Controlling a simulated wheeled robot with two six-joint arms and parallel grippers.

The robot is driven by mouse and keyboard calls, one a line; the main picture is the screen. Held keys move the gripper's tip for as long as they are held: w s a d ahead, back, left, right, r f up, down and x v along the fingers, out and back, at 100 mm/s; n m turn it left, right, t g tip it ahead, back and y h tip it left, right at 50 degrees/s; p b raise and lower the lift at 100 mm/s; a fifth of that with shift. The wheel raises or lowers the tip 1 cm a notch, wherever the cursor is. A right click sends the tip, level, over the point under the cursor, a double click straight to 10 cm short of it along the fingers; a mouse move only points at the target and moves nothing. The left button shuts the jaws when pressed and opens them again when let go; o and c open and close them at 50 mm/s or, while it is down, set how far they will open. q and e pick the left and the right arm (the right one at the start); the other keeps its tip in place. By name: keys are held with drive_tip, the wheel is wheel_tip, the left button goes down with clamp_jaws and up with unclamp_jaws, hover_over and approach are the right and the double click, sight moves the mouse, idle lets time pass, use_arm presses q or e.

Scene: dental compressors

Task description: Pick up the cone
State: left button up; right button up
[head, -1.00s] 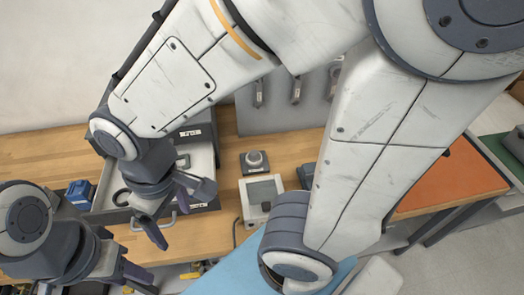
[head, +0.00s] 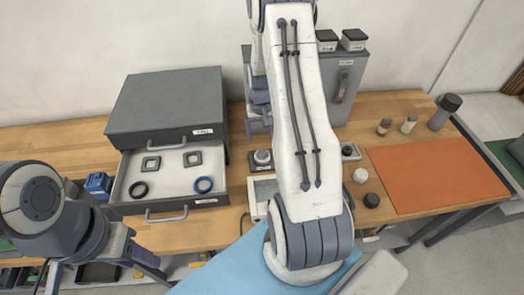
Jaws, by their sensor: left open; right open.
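I cannot make out a cone in the head view; my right arm's large white link covers the middle of the bench. My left gripper (head: 142,264) is at the lower left, open and empty, in front of the bench's front edge and below the open drawer. My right gripper (head: 258,112) is partly hidden behind my own arm link. It hangs over the back of the bench, just right of the drawer cabinet, and its fingertips show poorly. I see nothing held in it.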

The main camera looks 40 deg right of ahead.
sight(262, 151)
drive_tip(key=shift+f, duration=0.75)
drive_tip(key=f+p, duration=0.1)
drive_tip(key=f, duration=0.1)
drive_tip(key=f+p, duration=0.2)
drive_tip(key=shift+s+d+f, duration=0.1)
drive_tip(key=shift+s+f, duration=0.1)
drive_tip(key=shift+f, duration=0.4)
clamp_jaws()
